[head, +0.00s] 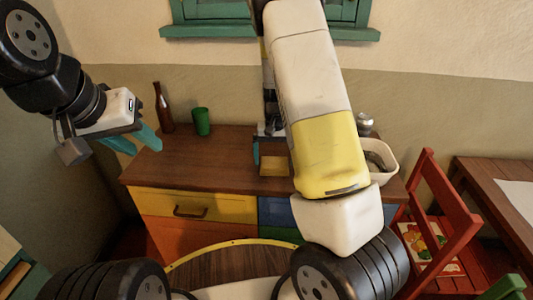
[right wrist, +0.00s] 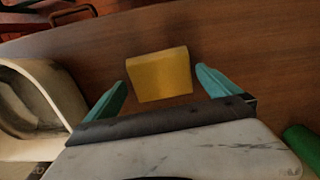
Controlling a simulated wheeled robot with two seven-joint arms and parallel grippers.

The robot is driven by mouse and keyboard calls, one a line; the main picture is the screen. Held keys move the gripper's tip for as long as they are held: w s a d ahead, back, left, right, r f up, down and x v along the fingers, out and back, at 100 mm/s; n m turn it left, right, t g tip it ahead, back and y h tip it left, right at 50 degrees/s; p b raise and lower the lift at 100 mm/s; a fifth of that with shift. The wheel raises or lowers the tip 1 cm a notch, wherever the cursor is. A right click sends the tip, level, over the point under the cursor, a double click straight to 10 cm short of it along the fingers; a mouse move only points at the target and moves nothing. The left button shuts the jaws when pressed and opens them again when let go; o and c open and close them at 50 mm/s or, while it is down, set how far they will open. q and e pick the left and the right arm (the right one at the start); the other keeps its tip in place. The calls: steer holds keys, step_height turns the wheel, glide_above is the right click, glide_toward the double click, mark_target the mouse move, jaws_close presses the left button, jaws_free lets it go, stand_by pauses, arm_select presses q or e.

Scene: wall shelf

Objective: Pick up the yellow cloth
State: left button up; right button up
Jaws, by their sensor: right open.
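The yellow cloth (head: 271,166) lies on the brown wooden top of the cabinet and looks like a small folded block. In the right wrist view the cloth (right wrist: 158,74) shows between and just beyond the two teal fingertips. My right gripper (right wrist: 161,78) is open around that line, with a gap on each side of the cloth. In the head view my right gripper (head: 272,150) is at the cloth, partly hidden by my right arm. My left gripper (head: 134,143) is open and empty, in the air left of the cabinet.
A brown bottle (head: 163,108) and a green cup (head: 202,121) stand at the back left of the cabinet top (head: 190,165). A white basin (head: 388,158) is at the right end. A red chair (head: 445,220) stands to the right. The cabinet top's front left is clear.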

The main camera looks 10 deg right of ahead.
step_height(320, 180, down, 2)
steer(key=shift+f, duration=0.1)
steer(key=c, duration=1.1)
steer(key=shift+r, duration=0.6)
steer(key=r, duration=0.2)
steer(key=shift+s+a+r, duration=0.25)
steer(key=shift+s+r, duration=0.1)
steer(key=shift+r, duration=0.05)
steer(key=s+a, duration=0.2)
steer(key=s, duration=0.2)
steer(key=s+a, duration=0.2)
steer(key=s, duration=0.3)
steer(key=s+a+r, duration=0.1)
steer(key=s+a, duration=0.1)
steer(key=s, duration=0.3)
steer(key=shift+a+r, duration=0.1)
steer(key=shift+a, duration=0.1)
